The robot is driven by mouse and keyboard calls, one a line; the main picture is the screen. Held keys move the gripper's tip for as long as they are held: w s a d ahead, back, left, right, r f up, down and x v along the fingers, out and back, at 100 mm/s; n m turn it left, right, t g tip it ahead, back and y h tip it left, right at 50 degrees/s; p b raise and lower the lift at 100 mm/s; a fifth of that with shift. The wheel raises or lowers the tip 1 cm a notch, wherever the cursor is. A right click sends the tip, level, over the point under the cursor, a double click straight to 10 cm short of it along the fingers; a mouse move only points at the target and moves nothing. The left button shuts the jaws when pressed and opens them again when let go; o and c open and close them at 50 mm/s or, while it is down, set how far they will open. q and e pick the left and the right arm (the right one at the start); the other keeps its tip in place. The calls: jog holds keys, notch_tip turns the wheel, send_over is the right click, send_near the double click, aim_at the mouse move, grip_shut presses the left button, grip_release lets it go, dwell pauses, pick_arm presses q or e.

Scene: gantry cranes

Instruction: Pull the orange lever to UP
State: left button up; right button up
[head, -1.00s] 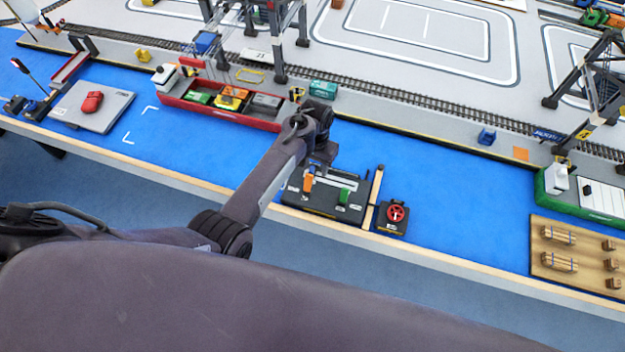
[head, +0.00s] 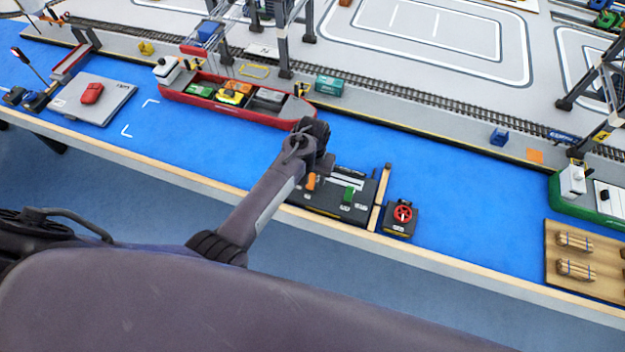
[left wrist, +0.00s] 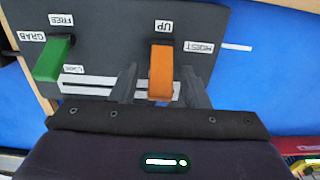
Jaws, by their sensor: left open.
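The orange lever (head: 311,181) stands on a dark control panel (head: 337,207) at the table's front edge. In the left wrist view the orange lever (left wrist: 161,73) is upright in the picture, beside a label reading UP and a label reading HOIST. My left gripper (left wrist: 159,80) is open, with one finger on each side of the lever; I cannot tell whether either finger touches it. In the head view my left gripper (head: 324,165) is over the panel's back left part, partly hidden by its own wrist. My right gripper is not in view.
A green lever (left wrist: 54,60) with GRAB and FREE labels stands on the same panel. A red handwheel (head: 403,213) is on a box to the right, past a wooden strip (head: 379,200). A red ship (head: 225,108) lies behind my arm.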

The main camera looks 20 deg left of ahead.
pick_arm(q)
grip_shut()
dwell(0.3)
